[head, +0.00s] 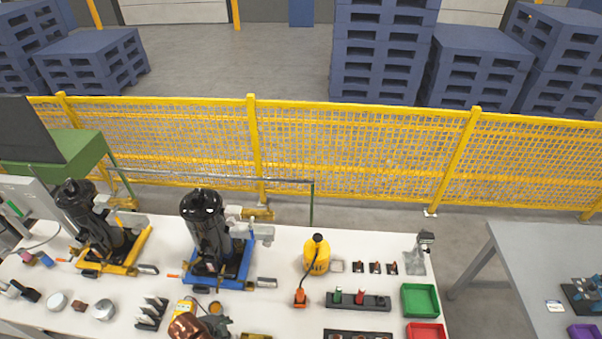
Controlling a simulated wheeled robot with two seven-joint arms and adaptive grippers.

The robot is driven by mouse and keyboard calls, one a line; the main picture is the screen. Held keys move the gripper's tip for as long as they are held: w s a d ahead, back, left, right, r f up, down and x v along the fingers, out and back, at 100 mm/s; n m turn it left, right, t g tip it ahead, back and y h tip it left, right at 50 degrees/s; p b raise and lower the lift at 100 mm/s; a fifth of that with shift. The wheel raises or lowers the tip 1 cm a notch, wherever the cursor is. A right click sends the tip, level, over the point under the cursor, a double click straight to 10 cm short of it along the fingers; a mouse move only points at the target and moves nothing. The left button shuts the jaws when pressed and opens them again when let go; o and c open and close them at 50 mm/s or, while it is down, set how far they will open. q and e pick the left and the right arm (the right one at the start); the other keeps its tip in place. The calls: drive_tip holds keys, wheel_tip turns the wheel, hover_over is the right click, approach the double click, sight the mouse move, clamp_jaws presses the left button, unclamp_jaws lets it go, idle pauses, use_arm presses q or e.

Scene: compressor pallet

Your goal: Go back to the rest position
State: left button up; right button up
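Neither of my grippers can be made out in the head view. Two black compressors stand upright on the white table (370,243). One compressor (205,222) sits on a blue pallet (236,272). The other compressor (85,212) sits to its left on a yellow pallet (132,255).
A yellow bottle (317,258), a black rack (358,301), a green bin (420,299) and a red bin (425,331) are on the table's right side. A grey table (540,265) stands further right, across a gap. A yellow mesh fence (355,150) runs behind.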

use_arm(q)
drive_tip(key=s+a+r+n+y, duration=0.3)
drive_tip(key=s+a+r+n, duration=0.2)
drive_tip(key=s+a+n, duration=0.9)
drive_tip(key=d+f+b, duration=0.2)
drive_tip(key=f+b, duration=0.4)
drive_tip(key=f, duration=1.5)
drive_tip(key=d+f+b, duration=0.2)
drive_tip(key=f+b, duration=0.4)
drive_tip(key=f, duration=1.4)
drive_tip(key=s+f+b, duration=0.3)
drive_tip(key=s+f, duration=0.3)
drive_tip(key=f, duration=0.3)
drive_tip(key=s+f+g+b, duration=0.1)
drive_tip(key=s+f+b, duration=0.2)
drive_tip(key=s+f, duration=0.3)
drive_tip(key=s+f+g+b, duration=0.1)
drive_tip(key=s+f+b, duration=0.2)
drive_tip(key=s+f, duration=0.4)
wheel_tip(320, 180, down, 6)
drive_tip(key=shift+d+f, duration=0.1)
drive_tip(key=shift+d, duration=0.05)
drive_tip(key=shift+c, duration=0.2)
